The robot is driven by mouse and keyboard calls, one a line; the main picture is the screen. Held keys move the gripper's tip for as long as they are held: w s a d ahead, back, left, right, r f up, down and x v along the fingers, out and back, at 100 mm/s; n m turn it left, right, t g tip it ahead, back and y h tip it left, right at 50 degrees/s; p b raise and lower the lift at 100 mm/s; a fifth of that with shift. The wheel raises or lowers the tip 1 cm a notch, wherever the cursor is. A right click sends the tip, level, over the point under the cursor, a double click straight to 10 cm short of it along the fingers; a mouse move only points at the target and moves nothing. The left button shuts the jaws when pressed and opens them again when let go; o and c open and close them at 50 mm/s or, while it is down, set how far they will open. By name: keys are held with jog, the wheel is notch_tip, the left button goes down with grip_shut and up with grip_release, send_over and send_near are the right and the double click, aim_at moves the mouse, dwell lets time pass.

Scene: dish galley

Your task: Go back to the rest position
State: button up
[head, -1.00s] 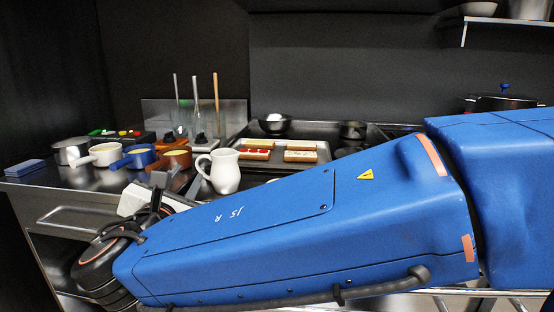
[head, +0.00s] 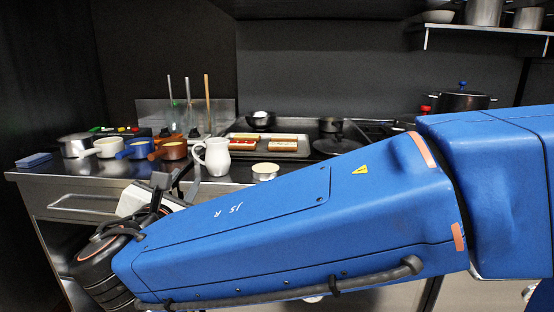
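My blue arm crosses the head view from the right to the lower left, in front of the counter. My gripper (head: 172,188) is at the arm's far end at lower left. Its grey fingers show in part above the white wrist housing, near the counter's front edge. The wrist hides the rest, so I cannot tell how far apart the fingers are. I see nothing clearly held in it.
Several small pots, a white jug (head: 213,157) and a cream-topped round dish (head: 265,172) stand on the steel counter (head: 110,168). A tray (head: 270,152) with food lies behind. A blue sponge (head: 34,160) is at the left end. A shelf (head: 490,30) hangs at upper right.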

jog(key=w+d+f+m+g+h, duration=0.1)
jog(key=d+f+m+g+h, duration=0.2)
jog(key=d, duration=0.8)
jog(key=w+d+f+m+g+h, duration=0.15)
jog(key=d+f+m, duration=0.3)
jog(key=d, duration=0.65)
jog(key=w+d+f+m+g+h, duration=0.25)
jog(key=d+m, duration=0.25)
jog(key=d, duration=0.7)
jog(key=s+d+f+m+g+y, duration=0.3)
jog(key=s+d+f+m, duration=0.3)
jog(key=s+m, duration=0.3)
jog(key=s+d+f+m+g+y, duration=0.2)
jog(key=s+d+f+m, duration=0.5)
jog(key=s, duration=0.4)
jog(key=shift+d+m+g+y, duration=0.4)
jog(key=shift+d+m, duration=0.3)
jog(key=shift+m, duration=0.55)
